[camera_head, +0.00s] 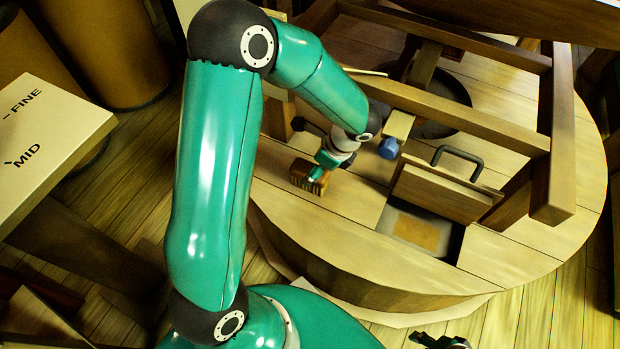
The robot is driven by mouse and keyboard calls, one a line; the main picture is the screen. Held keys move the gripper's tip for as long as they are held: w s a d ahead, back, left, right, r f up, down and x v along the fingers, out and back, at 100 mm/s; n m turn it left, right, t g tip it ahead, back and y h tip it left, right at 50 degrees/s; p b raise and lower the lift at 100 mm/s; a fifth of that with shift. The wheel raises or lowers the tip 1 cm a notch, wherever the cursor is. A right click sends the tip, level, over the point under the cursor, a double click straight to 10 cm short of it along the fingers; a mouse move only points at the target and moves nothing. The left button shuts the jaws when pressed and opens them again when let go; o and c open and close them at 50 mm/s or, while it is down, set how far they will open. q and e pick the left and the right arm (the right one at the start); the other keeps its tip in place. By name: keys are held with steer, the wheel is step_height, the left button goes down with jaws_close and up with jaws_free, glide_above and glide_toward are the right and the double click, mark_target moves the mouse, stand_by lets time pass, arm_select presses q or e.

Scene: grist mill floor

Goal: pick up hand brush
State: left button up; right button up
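A small brown block with yellowish stripes (303,179), which looks like the hand brush, is at the left part of the round wooden millstone casing (350,245). My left gripper (318,172) is right at its right side and overlaps it in the picture. The fingers are small and partly hidden by the wrist, so I cannot tell whether they grip the block or only touch it. I also cannot tell whether the block rests on the casing. Part of my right gripper (441,342) shows at the bottom edge, away from the block; its finger opening is not clear.
A wooden frame (562,140) stands over the casing. A raised wooden hatch with a dark handle (440,190) stands beside a square opening (415,232). A blue knob (388,148) is near my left wrist. A box marked FINE and MID (45,135) is at left.

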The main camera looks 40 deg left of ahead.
arm_select(q)
steer(key=shift+b+x, duration=1.15)
steer(key=shift+x, duration=2.2)
steer(key=c, duration=1.3)
